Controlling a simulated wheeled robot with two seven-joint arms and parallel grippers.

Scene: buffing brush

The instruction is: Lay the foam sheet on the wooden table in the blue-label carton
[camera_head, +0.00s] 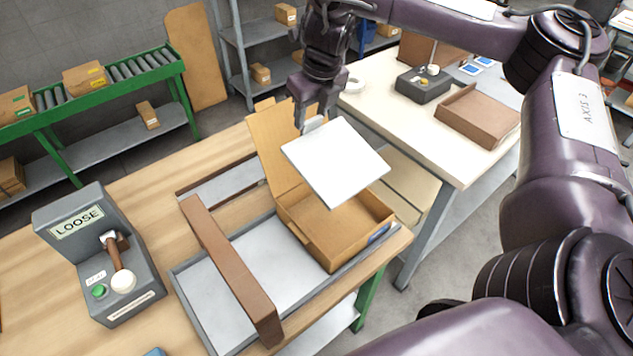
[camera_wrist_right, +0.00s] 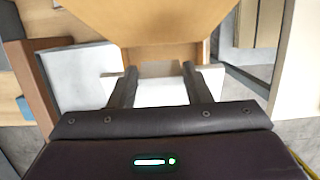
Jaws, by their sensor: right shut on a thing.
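My right gripper (camera_head: 309,120) is shut on the white foam sheet (camera_head: 336,162) by its far edge. The sheet is tilted and hangs above the open carton (camera_head: 318,253), covering part of its opening. The carton is brown, with a blue label (camera_head: 380,233) on its near right side and a tall flap (camera_head: 273,145) raised at the back. In the right wrist view the foam sheet (camera_wrist_right: 158,93) shows between and beyond the two fingers. The carton stands on a grey tray (camera_head: 262,250) on the wooden table (camera_head: 150,182). My left gripper is not in view.
A brown bar (camera_head: 230,268) crosses the tray left of the carton. A grey control box marked LOOSE (camera_head: 100,255) stands on the table at left. A pale table (camera_head: 385,95) with a brown tray (camera_head: 478,117) is behind at right. A green roller conveyor (camera_head: 120,80) stands at back left.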

